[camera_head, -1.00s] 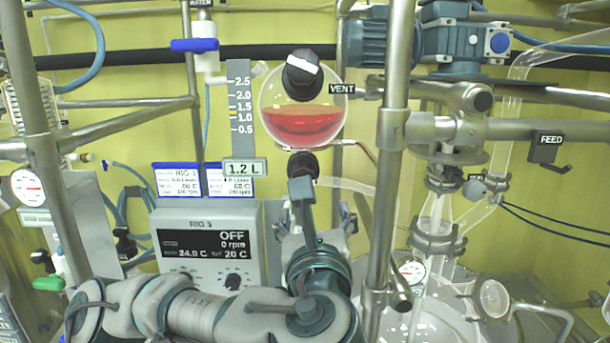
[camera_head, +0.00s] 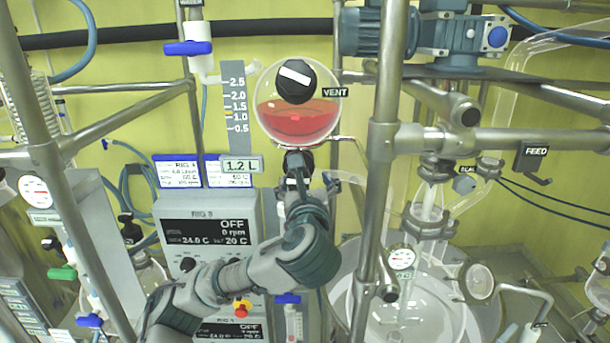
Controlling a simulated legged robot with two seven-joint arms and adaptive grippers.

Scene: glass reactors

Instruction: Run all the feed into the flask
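The round glass feed vessel (camera_head: 297,125) holds red liquid to about half its height. A black knob with a white bar (camera_head: 295,82) sits on its front by the VENT label. A dark valve (camera_head: 296,160) is directly below the vessel, mostly hidden by my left gripper (camera_head: 297,172). That gripper comes up from the lower left and is at the valve; its fingers are too small and overlapped to tell open from shut. The large glass flask (camera_head: 405,318) stands at the lower right, with no red liquid visible in it. My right gripper is not in view.
A scale (camera_head: 236,105) and a 1.2 L sign (camera_head: 241,166) stand left of the vessel. The control box (camera_head: 205,228) reads OFF and 0 rpm.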

